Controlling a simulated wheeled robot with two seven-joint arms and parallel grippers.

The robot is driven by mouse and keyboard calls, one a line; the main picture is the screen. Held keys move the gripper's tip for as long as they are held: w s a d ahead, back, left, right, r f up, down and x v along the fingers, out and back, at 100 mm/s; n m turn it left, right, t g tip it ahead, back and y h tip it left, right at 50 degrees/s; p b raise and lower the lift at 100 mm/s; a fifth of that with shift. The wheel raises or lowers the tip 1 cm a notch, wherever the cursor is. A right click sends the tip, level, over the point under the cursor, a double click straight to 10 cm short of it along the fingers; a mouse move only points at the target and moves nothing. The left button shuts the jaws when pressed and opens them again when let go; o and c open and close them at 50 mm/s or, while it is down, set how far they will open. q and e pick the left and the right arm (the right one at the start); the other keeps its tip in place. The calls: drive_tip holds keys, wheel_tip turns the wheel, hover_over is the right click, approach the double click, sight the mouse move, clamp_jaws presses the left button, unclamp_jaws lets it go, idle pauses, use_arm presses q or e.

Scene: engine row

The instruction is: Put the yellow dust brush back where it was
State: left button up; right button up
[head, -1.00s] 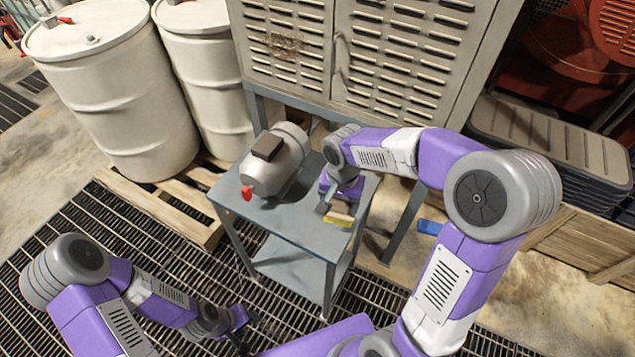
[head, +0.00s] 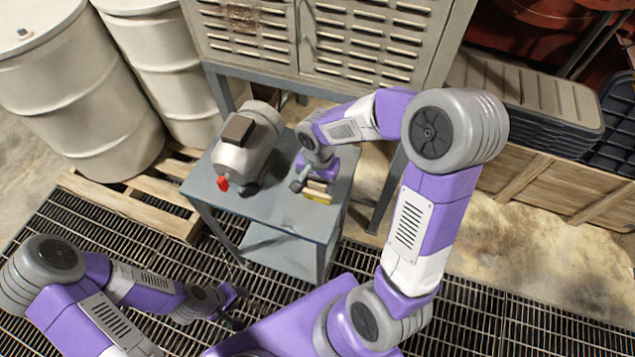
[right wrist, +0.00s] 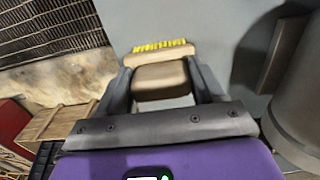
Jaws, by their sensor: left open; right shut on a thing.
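The dust brush has a tan wooden body and a row of yellow bristles. In the head view the brush (head: 319,194) is at the right front part of the small grey-blue table (head: 290,222). My right gripper (head: 312,187) is shut on it from above. In the right wrist view the brush (right wrist: 160,78) sits between the two fingers (right wrist: 163,92), with its bristles pointing away from the palm. I cannot tell whether it touches the tabletop. My left gripper (head: 238,307) is open and empty, low over the floor grating.
A grey motor-like tank (head: 248,150) with a red tip stands on the table's left half. White drums (head: 80,95) on a wooden pallet (head: 130,212) stand left. A louvered cabinet (head: 330,45) is behind the table. A wooden crate (head: 555,190) lies right.

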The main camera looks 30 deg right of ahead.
drive_tip(key=shift+f, duration=0.2)
drive_tip(key=o, duration=1)
drive_tip(key=shift+r, duration=0.1)
drive_tip(key=shift+r, duration=0.2)
wheel_tip(320, 180, up, 12)
drive_tip(key=p, duration=0.2)
drive_tip(key=shift+p, duration=0.35)
drive_tip(key=shift+f, duration=0.1)
